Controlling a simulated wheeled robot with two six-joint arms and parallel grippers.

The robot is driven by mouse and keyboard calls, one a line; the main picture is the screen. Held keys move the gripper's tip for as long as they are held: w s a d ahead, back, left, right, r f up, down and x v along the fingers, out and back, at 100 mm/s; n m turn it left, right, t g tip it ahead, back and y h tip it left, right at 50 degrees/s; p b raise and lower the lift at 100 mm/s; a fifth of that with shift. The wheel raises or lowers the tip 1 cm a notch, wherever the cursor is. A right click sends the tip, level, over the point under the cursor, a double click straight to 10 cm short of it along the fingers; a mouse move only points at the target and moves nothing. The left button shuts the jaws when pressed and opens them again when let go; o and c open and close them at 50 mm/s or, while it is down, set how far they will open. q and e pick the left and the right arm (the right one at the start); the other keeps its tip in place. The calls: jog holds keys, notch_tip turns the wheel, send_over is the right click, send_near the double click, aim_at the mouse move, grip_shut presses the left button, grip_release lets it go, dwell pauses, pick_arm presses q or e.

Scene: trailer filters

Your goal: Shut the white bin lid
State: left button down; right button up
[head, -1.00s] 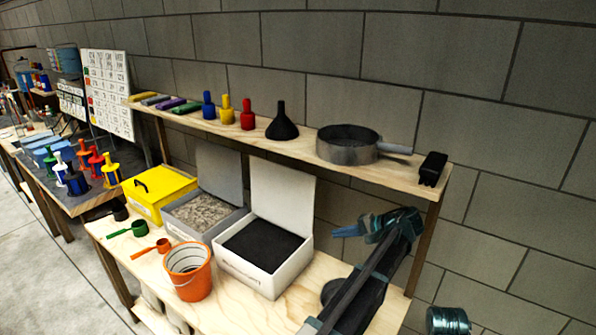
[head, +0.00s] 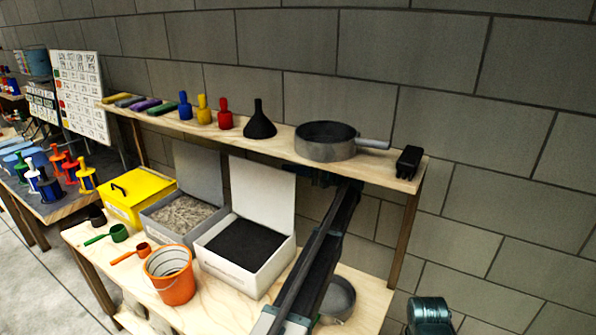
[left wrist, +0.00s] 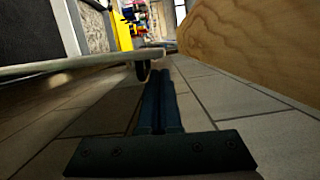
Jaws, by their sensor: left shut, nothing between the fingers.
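The white bin (head: 236,268) stands on the lower bench, filled with dark material. Its lid (head: 262,188) is open and stands nearly upright at the back of the bin. My left gripper (head: 320,178) is to the right of the lid, just below the upper shelf and partly hidden. In the left wrist view the shut, empty fingers (left wrist: 156,88) point along the wall, and the lid (left wrist: 75,68) shows nearly edge-on at the left. The fingers are on the wall side of it; contact cannot be told. My right gripper is not in view.
The upper shelf (head: 225,131) runs close above my left gripper and holds a round pan (head: 325,150) and funnel (head: 259,122). A grey bin (head: 160,224) with a raised lid and a shut yellow bin (head: 137,196) stand left. An orange bucket (head: 168,278) is in front.

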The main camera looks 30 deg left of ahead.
pick_arm(q)
jog(key=shift+s+a, duration=0.2)
jog(key=shift+a, duration=0.95)
jog(key=shift+s+a, duration=0.15)
jog(key=shift+a, duration=1)
